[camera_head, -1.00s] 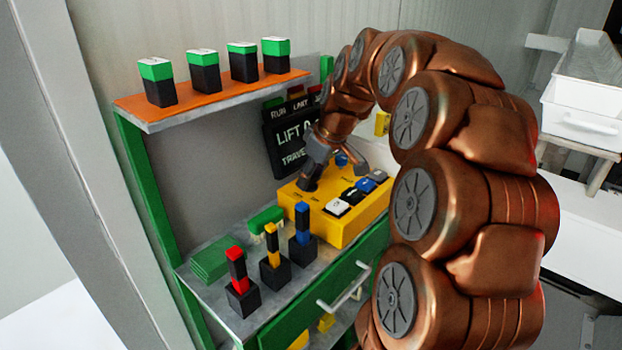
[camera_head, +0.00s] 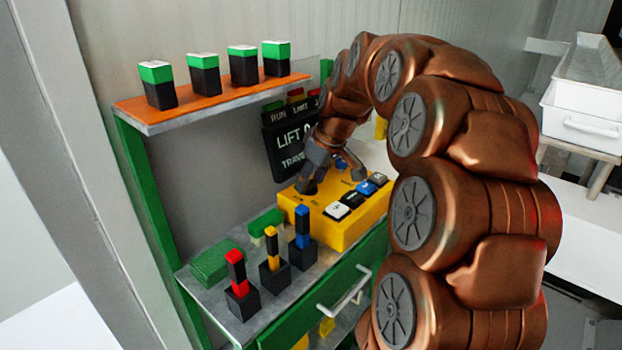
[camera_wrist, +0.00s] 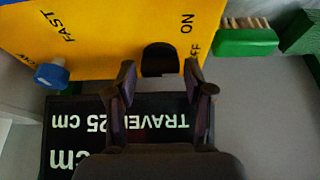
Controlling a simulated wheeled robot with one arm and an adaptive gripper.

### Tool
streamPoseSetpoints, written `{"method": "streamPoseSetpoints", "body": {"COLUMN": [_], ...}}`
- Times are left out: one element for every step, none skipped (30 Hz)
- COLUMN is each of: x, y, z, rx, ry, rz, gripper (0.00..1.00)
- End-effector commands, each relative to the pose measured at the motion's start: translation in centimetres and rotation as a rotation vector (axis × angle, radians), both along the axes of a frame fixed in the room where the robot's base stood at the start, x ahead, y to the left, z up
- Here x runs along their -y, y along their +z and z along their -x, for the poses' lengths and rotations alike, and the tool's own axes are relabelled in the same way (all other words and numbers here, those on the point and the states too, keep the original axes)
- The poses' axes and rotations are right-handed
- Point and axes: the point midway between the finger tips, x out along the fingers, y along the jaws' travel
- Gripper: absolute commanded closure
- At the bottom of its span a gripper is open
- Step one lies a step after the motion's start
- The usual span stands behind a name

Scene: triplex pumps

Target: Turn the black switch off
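The yellow control box (camera_head: 345,228) sits on the shelf, with several push buttons on its top. In the wrist view its yellow face (camera_wrist: 110,30) carries ON and partly hidden OFF lettering beside the black switch (camera_wrist: 160,57). My gripper (camera_wrist: 160,66) is open, one finger on each side of the black switch, with small gaps visible. In the head view my gripper (camera_head: 333,178) is low over the box's back left part and hides much of the switch. I cannot tell which way the switch is set.
A blue knob (camera_wrist: 50,75) stands beside FAST lettering. A black LIFT/TRAVEL display (camera_head: 288,140) stands behind the box. Red (camera_head: 237,272), yellow (camera_head: 272,250) and blue (camera_head: 302,235) handled parts stand in front left. A green brush (camera_wrist: 245,42) lies near the box. An orange shelf (camera_head: 215,95) holds green-topped blocks.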

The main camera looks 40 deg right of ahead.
Motion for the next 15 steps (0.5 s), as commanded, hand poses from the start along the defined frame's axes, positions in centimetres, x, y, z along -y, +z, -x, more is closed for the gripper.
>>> {"method": "streamPoseSetpoints", "body": {"x": [0.0, 0.0, 0.0, 0.0, 0.0, 0.0, 0.0, 0.1, 0.1, 0.1, 0.2, 0.3, 0.4, 0.4, 0.5], "y": [0.0, 0.0, 0.0, 0.1, 0.2, 0.5, 0.7, 1.0, 1.4, 1.8, 2.3, 3.0, 3.6, 4.2, 4.9], "z": [0.0, 0.0, 0.0, 0.0, 0.1, 0.1, 0.2, 0.4, 0.6, 0.8, 0.9, 1.1, 1.3, 1.6, 1.9], "rx": [0.000, 0.000, 0.000, 0.000, 0.001, 0.001, 0.001, 0.001, 0.000, 0.000, 0.001, 0.003, 0.005, 0.004, 0.004], "ry": [0.000, 0.000, 0.001, 0.001, 0.001, 0.001, 0.001, 0.001, 0.001, 0.002, 0.000, 0.000, 0.000, -0.001, -0.001], "rz": [0.000, 0.000, 0.000, 0.000, 0.000, 0.000, 0.000, 0.000, -0.001, -0.001, -0.001, 0.002, 0.002, 0.002, 0.002], "gripper": [0.48, 0.48, 0.48, 0.48, 0.48, 0.48, 0.48, 0.48, 0.48, 0.48, 0.48, 0.48, 0.48, 0.48, 0.48]}}
